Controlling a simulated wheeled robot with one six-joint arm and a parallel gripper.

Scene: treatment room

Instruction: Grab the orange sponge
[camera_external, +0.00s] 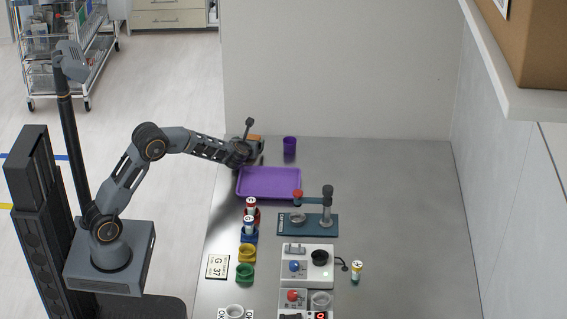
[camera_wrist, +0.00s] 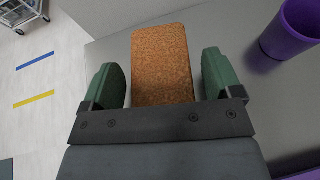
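The orange sponge (camera_wrist: 163,62) is a speckled block that lies between the two green fingers of my gripper (camera_wrist: 161,80) in the wrist view. There is a visible gap between the sponge and each finger, so my gripper is open around it and not touching its sides. In the external view my gripper (camera_external: 250,150) is at the far left corner of the grey table, with a bit of the orange sponge (camera_external: 254,138) showing behind it. The rest of the sponge is hidden there by my gripper.
A purple cup (camera_external: 290,146) stands just right of the sponge. A purple tray (camera_external: 268,194) lies in front of my gripper. The table's right side is clear.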

